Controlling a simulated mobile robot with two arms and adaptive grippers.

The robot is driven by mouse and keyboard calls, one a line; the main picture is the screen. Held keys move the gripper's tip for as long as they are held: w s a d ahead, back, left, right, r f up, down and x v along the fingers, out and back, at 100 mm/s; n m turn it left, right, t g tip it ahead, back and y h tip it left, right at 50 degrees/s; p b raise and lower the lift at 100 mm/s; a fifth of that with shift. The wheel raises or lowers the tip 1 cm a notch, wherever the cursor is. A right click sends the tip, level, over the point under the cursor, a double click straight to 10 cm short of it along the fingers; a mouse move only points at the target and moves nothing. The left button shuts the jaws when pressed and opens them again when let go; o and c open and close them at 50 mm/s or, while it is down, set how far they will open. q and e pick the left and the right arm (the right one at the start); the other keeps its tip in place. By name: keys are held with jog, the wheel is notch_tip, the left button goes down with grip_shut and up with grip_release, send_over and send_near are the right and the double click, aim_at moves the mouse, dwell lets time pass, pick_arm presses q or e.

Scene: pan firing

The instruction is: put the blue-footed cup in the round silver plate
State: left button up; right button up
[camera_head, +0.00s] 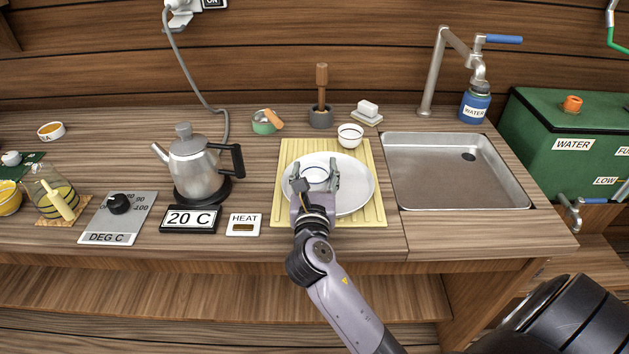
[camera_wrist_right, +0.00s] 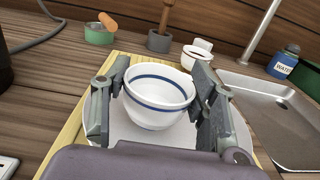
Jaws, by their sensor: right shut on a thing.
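A white cup (camera_head: 315,176) is between the fingers of my right gripper (camera_head: 315,180). In the right wrist view the cup (camera_wrist_right: 157,97) is upright, with blue bands at its rim and lower body; its foot is hard to see. The right gripper is shut on it, one finger on each side. The cup is over the round pale silver plate (camera_head: 356,193), left of its middle. I cannot tell whether its base touches the plate, which also shows in the right wrist view (camera_wrist_right: 122,129). My left gripper is not in view.
The plate lies on a yellow slatted mat (camera_head: 373,216). A second white cup (camera_head: 350,136) stands just behind it. A kettle (camera_head: 195,165) is to the left and a metal sink (camera_head: 440,185) to the right. A pestle in a mortar (camera_head: 321,117) and soap (camera_head: 368,108) stand behind.

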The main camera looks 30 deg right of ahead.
jog(key=shift+f, duration=0.8)
jog(key=shift+f, duration=0.15)
jog(key=o, duration=1.2)
jog(key=shift+r, duration=0.2)
jog(key=b+v, duration=0.1)
jog(key=v, duration=1.1)
